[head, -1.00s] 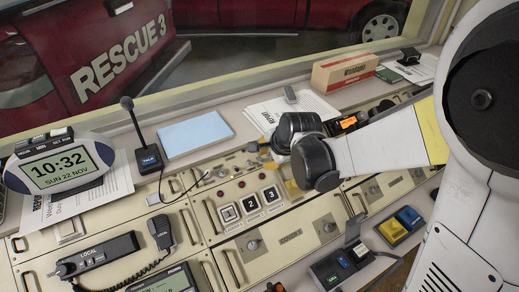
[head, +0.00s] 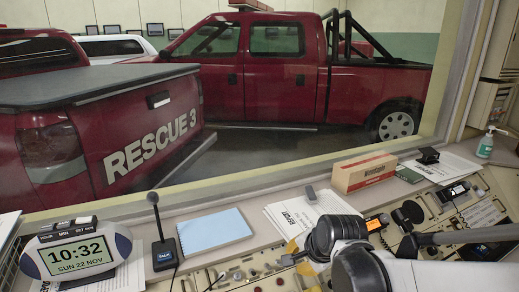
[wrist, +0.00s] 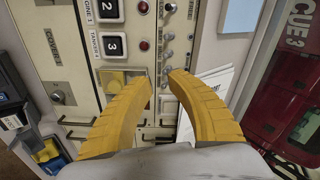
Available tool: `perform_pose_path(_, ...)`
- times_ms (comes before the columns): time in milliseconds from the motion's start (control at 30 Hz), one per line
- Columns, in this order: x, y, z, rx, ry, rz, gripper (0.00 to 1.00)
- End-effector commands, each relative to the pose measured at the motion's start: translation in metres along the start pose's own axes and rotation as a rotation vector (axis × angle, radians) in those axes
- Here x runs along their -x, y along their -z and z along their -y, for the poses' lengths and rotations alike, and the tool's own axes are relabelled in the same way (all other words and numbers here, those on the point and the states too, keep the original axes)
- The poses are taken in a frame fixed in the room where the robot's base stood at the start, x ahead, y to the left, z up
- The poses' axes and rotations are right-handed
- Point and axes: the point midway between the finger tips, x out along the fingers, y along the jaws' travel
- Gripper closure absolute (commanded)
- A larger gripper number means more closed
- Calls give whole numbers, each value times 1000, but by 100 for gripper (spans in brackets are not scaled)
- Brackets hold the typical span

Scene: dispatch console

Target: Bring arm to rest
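My arm shows at the lower right in the head view, its dark round joints over the console (head: 235,272). My gripper (wrist: 160,78) shows clearly in the wrist view as two curved yellow fingers. They are a little apart at the tips, with bare panel visible between them and nothing held. They point over the panel beside the numbered buttons (wrist: 111,46) and the small switches (wrist: 168,37). Whether the tips touch the panel I cannot tell. In the head view the fingers are mostly hidden behind my arm.
A desk clock (head: 78,258), a desk microphone (head: 163,250), a blue notepad (head: 213,229), papers (head: 290,212) and a long box (head: 364,172) line the console ledge. A sanitizer bottle (head: 486,145) stands at the far right. A window with red trucks lies behind.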

Motion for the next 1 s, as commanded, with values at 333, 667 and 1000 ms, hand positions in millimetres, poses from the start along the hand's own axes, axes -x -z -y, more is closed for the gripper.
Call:
perform_pose_path(333,109,-1,-77,632,-59,-105,80)
perform_pose_path(667,144,-11,-129,992,-124,-144,80)
perform_pose_path(1000,146,-11,-131,1015,-128,-146,80)
